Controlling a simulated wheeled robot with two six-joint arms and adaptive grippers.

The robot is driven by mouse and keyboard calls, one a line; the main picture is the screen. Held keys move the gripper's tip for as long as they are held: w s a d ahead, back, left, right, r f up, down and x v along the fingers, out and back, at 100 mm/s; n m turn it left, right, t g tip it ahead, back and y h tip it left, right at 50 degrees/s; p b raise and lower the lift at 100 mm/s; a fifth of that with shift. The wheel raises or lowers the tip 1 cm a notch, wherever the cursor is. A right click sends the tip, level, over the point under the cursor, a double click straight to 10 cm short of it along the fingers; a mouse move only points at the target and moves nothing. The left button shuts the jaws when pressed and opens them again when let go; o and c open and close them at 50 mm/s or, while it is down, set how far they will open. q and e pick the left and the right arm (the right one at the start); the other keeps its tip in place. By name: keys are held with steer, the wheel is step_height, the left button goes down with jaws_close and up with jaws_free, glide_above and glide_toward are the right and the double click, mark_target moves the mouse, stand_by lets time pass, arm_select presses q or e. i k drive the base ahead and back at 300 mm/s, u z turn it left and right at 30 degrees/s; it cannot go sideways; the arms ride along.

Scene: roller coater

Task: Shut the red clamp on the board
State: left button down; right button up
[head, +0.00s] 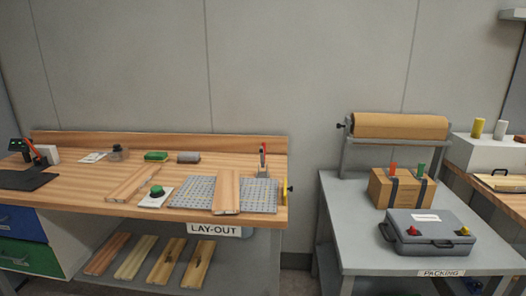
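The red clamp (263,162) stands at the back right of a grey perforated plate (258,196) on the lay-out bench. Its red handle points up, and its base is grey metal. A wooden board (227,191) lies on the plate, to the left of the clamp and nearer the front edge. From this distance I cannot tell whether any part of the clamp touches the board. Neither of my grippers is in view.
The wooden bench (85,184) also holds a green button on a white base (155,196), loose boards (130,184), and a green block (156,156). A yellow knob (286,188) is at the plate's right. A grey packing table (352,228) stands right, across a gap.

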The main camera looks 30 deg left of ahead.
mark_target(262, 149)
steer(key=z, duration=2.45)
steer(key=k, duration=1.9)
steer(key=u, duration=2.05)
